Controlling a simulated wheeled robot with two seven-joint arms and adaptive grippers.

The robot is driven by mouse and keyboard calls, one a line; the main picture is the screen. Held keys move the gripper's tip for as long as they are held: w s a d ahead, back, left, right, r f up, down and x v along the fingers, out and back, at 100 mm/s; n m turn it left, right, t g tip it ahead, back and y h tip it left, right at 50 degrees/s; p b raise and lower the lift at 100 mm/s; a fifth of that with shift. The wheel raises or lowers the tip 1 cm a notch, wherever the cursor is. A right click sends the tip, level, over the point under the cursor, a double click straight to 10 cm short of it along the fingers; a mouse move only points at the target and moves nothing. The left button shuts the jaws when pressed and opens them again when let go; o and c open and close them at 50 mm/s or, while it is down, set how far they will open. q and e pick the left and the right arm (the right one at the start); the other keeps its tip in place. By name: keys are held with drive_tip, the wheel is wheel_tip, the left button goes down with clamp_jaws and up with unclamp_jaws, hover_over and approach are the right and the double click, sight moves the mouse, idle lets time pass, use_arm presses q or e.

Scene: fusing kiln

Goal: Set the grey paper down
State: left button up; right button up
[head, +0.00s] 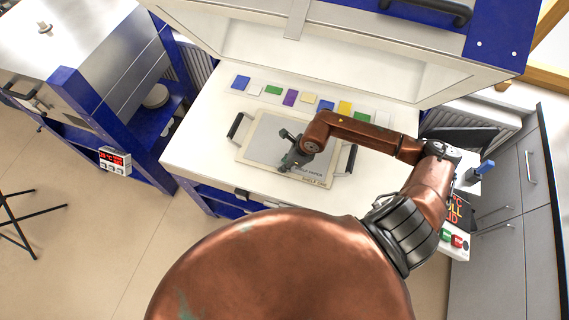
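The grey paper (266,138) appears flat over a pale shelf board (248,158) with a black handle at each side. Printed words, seemingly "shelf paper", run along its front right edge. I cannot tell whether the paper touches the board all over. My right gripper (289,163) reaches in from the right and points down at the paper's front right part. The gripper and forearm hide part of the paper. Its fingers are small and dark, so I cannot tell whether they are shut on the paper. My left gripper is out of view.
A row of small coloured squares (290,97) lies on the white kiln bed (200,135) behind the board. The raised kiln lid (340,65) stands above the back. A blue-framed unit with a red display (115,158) is at left. Grey cabinets (500,210) stand at right.

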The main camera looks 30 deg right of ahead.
drive_tip(key=v, duration=1.1)
drive_tip(key=shift+b, duration=0.45)
